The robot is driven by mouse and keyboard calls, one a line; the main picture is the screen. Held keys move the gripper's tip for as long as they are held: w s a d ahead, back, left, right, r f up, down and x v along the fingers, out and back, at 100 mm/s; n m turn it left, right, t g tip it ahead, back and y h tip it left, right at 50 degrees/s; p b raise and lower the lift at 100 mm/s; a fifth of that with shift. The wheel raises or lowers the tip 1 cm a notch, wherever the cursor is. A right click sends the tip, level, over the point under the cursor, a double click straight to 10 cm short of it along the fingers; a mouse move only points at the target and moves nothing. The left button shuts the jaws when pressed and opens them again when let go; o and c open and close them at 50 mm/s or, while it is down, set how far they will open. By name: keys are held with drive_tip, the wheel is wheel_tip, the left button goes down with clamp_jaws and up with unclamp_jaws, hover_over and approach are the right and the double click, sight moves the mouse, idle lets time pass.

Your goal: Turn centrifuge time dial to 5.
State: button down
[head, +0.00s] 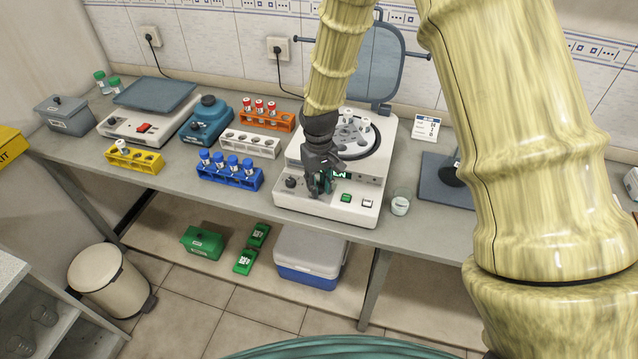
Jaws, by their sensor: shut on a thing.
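The white centrifuge (355,212) stands on the bench with its blue-grey lid raised at the back and tubes in its round rotor (357,138). A dark dial (291,182) shows at the left of its front panel. A green button (346,198) and a pale switch (367,204) are on the right of the panel. My gripper (318,192) comes down over the panel just right of the visible dial. It is shut on a knob there, most of which its fingers hide. The small green-lit display is partly covered, and the dial setting cannot be read.
A blue rack (230,179) of blue-capped tubes is left of the centrifuge, with a white rack (250,144) and an orange rack (266,121) behind it. A glass beaker (400,202) stands close to the right. The lid (375,62) rises behind my forearm.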

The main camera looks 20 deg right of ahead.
sight(319, 187)
drive_tip(key=shift+n, duration=0.3)
idle(0.4)
drive_tip(key=c, duration=1.2)
unclamp_jaws()
drive_tip(key=shift+r, duration=0.1)
wheel_tip(319, 187, up, 12)
drive_tip(key=shift+f, duration=0.1)
